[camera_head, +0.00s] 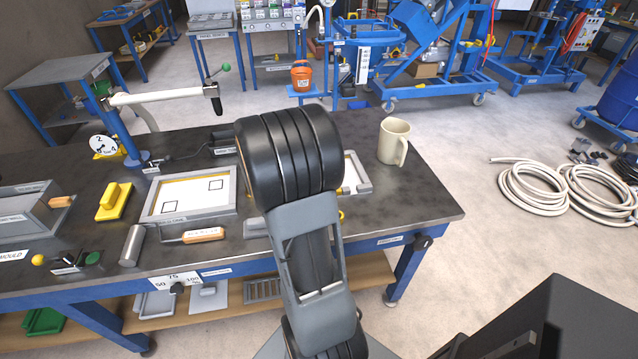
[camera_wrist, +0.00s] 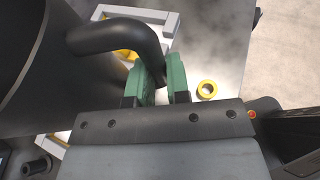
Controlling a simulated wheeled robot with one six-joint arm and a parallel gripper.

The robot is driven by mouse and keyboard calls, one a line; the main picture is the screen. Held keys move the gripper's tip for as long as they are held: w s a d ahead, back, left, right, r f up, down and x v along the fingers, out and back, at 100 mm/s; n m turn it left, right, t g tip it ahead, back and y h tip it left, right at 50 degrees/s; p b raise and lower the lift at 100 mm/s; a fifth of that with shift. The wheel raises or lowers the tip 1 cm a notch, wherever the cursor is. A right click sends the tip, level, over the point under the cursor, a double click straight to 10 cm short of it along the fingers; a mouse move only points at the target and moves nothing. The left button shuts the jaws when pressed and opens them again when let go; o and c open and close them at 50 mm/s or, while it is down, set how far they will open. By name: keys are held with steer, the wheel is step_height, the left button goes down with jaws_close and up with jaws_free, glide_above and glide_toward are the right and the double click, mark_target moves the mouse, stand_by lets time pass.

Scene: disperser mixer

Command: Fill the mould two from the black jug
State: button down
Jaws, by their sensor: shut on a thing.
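The black jug (camera_wrist: 50,55) fills the left of the wrist view, with its curved handle (camera_wrist: 125,35) reaching to my green fingertips. My gripper (camera_wrist: 163,80) is shut on that handle. In the head view my arm hides the gripper and the jug. A grey frame mould (camera_head: 190,195) with a pale inside lies on the bench left of my arm. A second grey frame (camera_head: 362,172) shows partly to the right of my arm, and a grey frame (camera_wrist: 168,22) also shows behind the jug handle in the wrist view. I cannot tell which is mould two.
A beige mug (camera_head: 393,141) stands at the bench's back right. A yellow block (camera_head: 114,202), a grey cylinder (camera_head: 132,246) and an orange-handled tool (camera_head: 204,235) lie to the left. A yellow ring (camera_wrist: 207,90) lies right of my fingers. The bench's right corner is clear.

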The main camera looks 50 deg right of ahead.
step_height(320, 180, up, 8)
steer(key=n+g+p, duration=0.4)
steer(key=n+p, duration=0.2)
steer(key=p, duration=0.8)
steer(key=shift+s+p, duration=0.3)
steer(key=shift+s, duration=0.15)
steer(key=shift+w+r+n+g+p, duration=0.35)
steer(key=shift+r+n+g+p, duration=0.05)
steer(key=shift+p, duration=0.85)
steer(key=shift+w+d+r+n+g+p, duration=0.1)
steer(key=shift+w+r+n+g+p, duration=0.2)
steer(key=shift+p, duration=0.4)
steer(key=shift+w+f+n+g+p, duration=0.1)
steer(key=shift+w+n+p, duration=0.2)
steer(key=shift+n+p, duration=0.3)
stand_by(3.2)
